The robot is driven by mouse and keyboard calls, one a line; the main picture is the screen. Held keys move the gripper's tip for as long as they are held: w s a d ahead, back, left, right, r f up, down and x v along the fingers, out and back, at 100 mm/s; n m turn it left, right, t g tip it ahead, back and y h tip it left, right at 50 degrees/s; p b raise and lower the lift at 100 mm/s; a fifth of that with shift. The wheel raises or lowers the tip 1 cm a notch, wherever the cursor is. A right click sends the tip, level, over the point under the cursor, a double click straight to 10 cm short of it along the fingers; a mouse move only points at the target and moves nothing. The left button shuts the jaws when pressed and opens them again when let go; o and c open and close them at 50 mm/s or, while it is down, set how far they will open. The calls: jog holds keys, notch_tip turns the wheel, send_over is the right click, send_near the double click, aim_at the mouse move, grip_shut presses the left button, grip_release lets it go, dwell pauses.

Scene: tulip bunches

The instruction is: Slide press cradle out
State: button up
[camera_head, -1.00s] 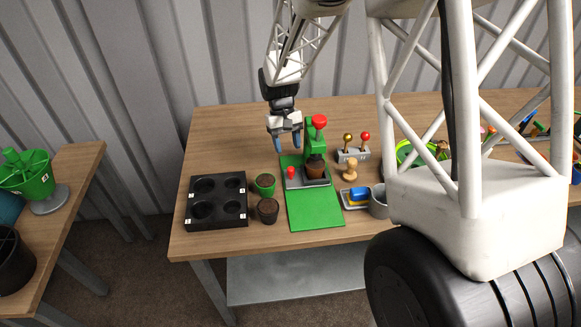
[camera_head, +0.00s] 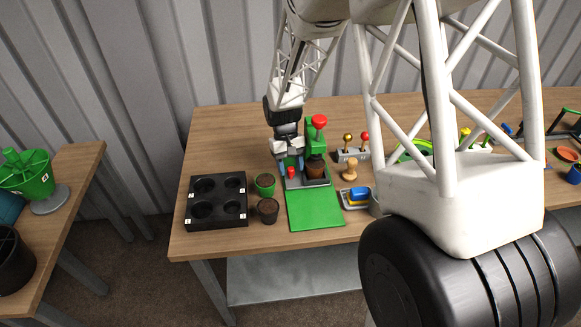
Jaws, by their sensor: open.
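The press (camera_head: 317,140) is a green stand with a red knob on top, on a green base plate (camera_head: 315,208). Its grey cradle (camera_head: 318,182) sits under the press head and carries a dark brown pot (camera_head: 315,167). A small red knob (camera_head: 291,172) stands at the cradle's left end. My gripper (camera_head: 290,165) points down at this red knob, with its open fingers to either side of it. I cannot tell whether the fingers touch the knob.
A black tray with round holes (camera_head: 217,218) lies at the left. A green pot (camera_head: 265,185) and a dark pot (camera_head: 268,210) stand between tray and press. Right of the press are a wooden stamp (camera_head: 350,170), a lever block (camera_head: 350,155) and a blue-yellow item (camera_head: 359,196). The base plate's front is clear.

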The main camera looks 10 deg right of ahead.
jog(key=shift+s+f, duration=0.15)
jog(key=shift+f, duration=0.05)
jog(key=shift+c, duration=0.3)
grip_shut()
jog(key=shift+s, duration=0.1)
jog(key=s, duration=1.2)
jog(key=shift+s, duration=0.2)
jog(key=shift+o, duration=0.3)
grip_release()
